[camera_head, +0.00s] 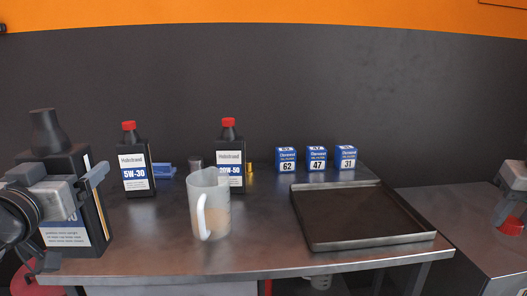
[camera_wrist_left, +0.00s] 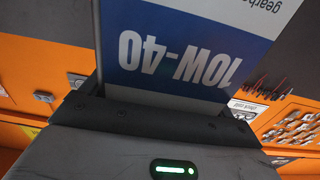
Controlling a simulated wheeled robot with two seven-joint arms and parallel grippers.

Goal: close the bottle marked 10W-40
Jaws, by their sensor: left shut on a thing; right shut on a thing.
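The 10W-40 bottle (camera_head: 78,232) is a large black bottle at the left of the bench, with a dark neck on top and no red cap on it. Its blue and white label (camera_wrist_left: 180,62) reads 10W-40 upside down in the left wrist view. My left gripper (camera_head: 72,216) is shut on this bottle, its fingers across the body. My right gripper (camera_head: 508,208) is at the far right edge, shut on a red cap (camera_head: 512,225), well away from the bottle. Part of the right gripper is cut off by the picture edge.
A 5W-30 bottle (camera_head: 136,176) and another red-capped bottle (camera_head: 230,158) stand behind. A clear jug (camera_head: 212,208) with some amber liquid stands mid-bench. A dark tray (camera_head: 360,213) lies right of it, with blue filter boxes (camera_head: 316,158) behind. A second metal surface (camera_head: 455,210) is at right.

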